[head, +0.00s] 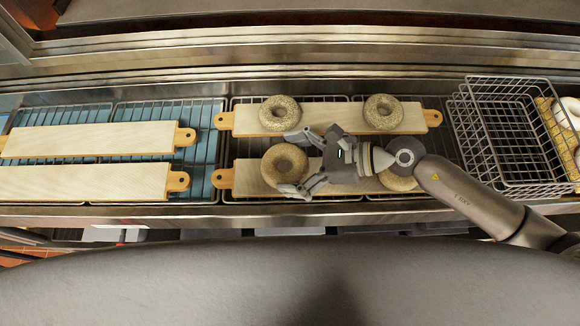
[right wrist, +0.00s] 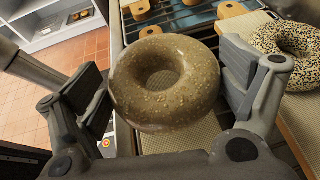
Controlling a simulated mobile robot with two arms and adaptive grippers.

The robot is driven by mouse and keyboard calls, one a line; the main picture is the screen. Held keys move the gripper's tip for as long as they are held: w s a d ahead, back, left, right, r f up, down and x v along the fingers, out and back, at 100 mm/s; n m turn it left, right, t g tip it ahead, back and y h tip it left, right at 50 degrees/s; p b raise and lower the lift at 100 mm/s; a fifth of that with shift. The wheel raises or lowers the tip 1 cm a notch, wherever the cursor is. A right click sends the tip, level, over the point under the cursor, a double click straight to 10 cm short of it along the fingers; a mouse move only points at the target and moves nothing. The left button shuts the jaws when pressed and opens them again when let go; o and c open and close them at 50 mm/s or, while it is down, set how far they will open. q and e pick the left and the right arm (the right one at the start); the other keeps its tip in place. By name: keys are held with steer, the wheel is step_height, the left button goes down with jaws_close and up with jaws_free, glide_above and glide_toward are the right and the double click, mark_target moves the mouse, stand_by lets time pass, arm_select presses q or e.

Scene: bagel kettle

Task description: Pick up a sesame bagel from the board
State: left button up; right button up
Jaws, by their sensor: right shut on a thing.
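My right gripper (head: 296,165) is shut on a tan bagel (head: 284,166) with pale sesame-like seeds, over the left end of the front right board (head: 226,178). In the right wrist view the same bagel (right wrist: 122,88) fills the space between the two finger pads of my right gripper (right wrist: 163,88). Its height above the board is hard to tell. Another bagel (head: 400,183) on this board is partly hidden under my right wrist. My left gripper is not in view.
The back right board (head: 335,118) bears a dark-speckled bagel (head: 280,113) and another bagel (head: 383,112). Two empty boards (head: 90,138) (head: 85,182) lie on the rack at the left. Wire baskets (head: 510,135) stand at the right, close to my right arm.

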steer(key=s+r, duration=0.1)
steer(key=s+d+r, duration=0.1)
steer(key=s+r, duration=0.1)
steer(key=s+d+r, duration=0.1)
steer(key=r, duration=0.1)
steer(key=shift+s+r+b, duration=0.1)
steer(key=shift+s+b, duration=0.15)
steer(key=shift+b, duration=0.15)
steer(key=s+d+r+p, duration=0.3)
steer(key=s+r, duration=0.1)
steer(key=s, duration=0.4)
